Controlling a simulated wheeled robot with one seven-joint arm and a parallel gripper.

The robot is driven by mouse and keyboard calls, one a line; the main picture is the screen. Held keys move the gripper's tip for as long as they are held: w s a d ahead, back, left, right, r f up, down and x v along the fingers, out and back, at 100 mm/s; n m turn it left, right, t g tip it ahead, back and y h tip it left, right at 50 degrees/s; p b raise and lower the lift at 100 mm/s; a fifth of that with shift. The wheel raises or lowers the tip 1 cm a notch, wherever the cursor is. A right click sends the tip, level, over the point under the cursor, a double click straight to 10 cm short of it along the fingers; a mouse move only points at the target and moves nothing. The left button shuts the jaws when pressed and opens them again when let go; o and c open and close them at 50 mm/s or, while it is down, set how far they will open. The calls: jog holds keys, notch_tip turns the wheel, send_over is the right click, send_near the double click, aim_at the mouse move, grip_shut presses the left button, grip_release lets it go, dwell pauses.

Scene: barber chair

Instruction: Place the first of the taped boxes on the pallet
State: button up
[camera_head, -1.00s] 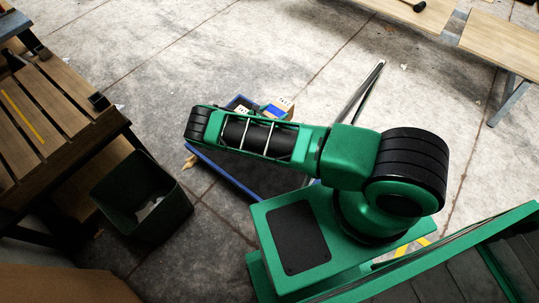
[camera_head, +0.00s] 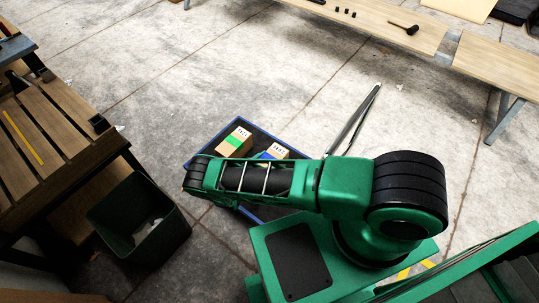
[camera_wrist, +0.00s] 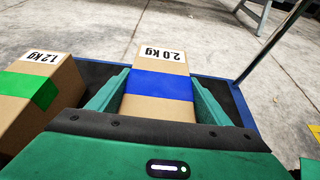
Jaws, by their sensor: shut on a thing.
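In the wrist view my gripper (camera_wrist: 158,98) is shut on a cardboard box with blue tape (camera_wrist: 158,86) and a 2.0 kg label. The fingers press on its left and right sides. A second cardboard box with green tape (camera_wrist: 32,88) and a 1.2 kg label stands to the left, apart from the gripper. Both boxes are over a dark, blue-edged platform (camera_wrist: 246,108); I cannot tell if the held box touches it. In the head view the green-taped box (camera_head: 235,140) and blue-taped box (camera_head: 279,151) show on the platform (camera_head: 212,141); my arm hides the gripper.
A dark bin (camera_head: 140,222) and a slatted wooden bench (camera_head: 60,125) stand at the left. A long wooden table (camera_head: 385,22) runs along the top right. Open concrete floor lies between platform and table.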

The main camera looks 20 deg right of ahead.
jog(key=shift+a, duration=0.1)
jog(key=shift+f, duration=1.75)
jog(key=o, duration=2.1)
jog(key=shift+s+f, duration=0.1)
jog(key=shift+s, duration=0.05)
jog(key=shift+c, duration=0.2)
jog(key=shift+f, duration=0.2)
jog(key=shift+s+a, duration=0.15)
jog(key=shift+a, duration=0.15)
jog(key=v, duration=1)
jog(key=shift+r, duration=0.2)
